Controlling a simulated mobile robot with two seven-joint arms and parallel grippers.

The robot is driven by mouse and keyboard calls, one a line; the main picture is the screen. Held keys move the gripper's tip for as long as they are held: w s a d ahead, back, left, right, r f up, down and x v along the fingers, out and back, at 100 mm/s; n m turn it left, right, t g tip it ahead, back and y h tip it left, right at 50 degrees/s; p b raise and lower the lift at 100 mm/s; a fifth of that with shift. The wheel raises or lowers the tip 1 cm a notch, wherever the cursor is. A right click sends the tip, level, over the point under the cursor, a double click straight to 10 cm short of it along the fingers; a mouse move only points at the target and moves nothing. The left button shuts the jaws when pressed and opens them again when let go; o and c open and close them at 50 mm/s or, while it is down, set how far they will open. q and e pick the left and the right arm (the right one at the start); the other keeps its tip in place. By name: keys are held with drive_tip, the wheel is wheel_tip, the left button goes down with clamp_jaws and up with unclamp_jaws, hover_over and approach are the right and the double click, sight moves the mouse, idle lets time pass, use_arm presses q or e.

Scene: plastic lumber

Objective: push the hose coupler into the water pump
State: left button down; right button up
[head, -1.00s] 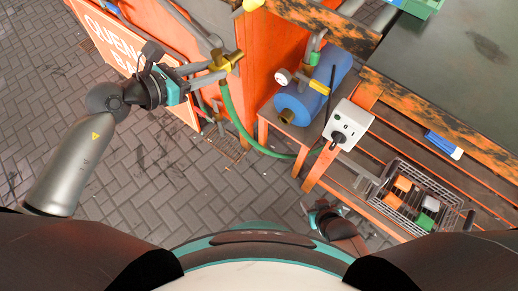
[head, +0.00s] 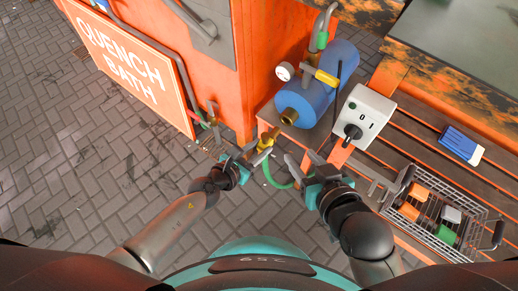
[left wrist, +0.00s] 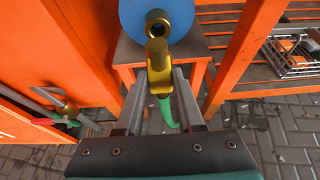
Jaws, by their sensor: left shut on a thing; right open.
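The water pump (head: 318,88) is a blue cylinder with a brass port (head: 289,116) at its near end, on an orange stand. The brass hose coupler (head: 267,139) is held between the fingers of my left gripper (head: 258,153), just short of the port and apart from it in the head view. In the left wrist view the coupler (left wrist: 158,62) points up at the pump's round port (left wrist: 157,24); whether they touch is hard to tell there. A green hose (left wrist: 165,112) hangs from the coupler. My right gripper (head: 303,169) is open and empty, right of the hose.
A switch box (head: 363,117) with a black knob stands right of the pump. A wire basket (head: 440,212) of coloured blocks and a blue-white box (head: 461,145) are on the slatted bench. The orange quench bath (head: 130,55) stands at left. Paving is clear at lower left.

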sight(275, 131)
use_arm(q)
drive_tip(key=shift+r, duration=0.1)
drive_tip(key=shift+w+d, duration=0.85)
drive_tip(key=shift+w, duration=0.3)
drive_tip(key=shift+w+d, duration=0.4)
drive_tip(key=shift+w, duration=0.2)
idle(0.8)
drive_tip(key=shift+w+d, duration=0.2)
drive_tip(key=shift+w, duration=0.05)
drive_tip(key=shift+w+d, duration=0.6)
drive_tip(key=shift+w, duration=0.25)
idle(0.4)
drive_tip(key=c, duration=0.8)
unclamp_jaws()
drive_tip(key=o, duration=0.4)
drive_tip(key=shift+c, duration=0.2)
drive_tip(key=shift+o, duration=0.3)
drive_tip(key=o, duration=0.4)
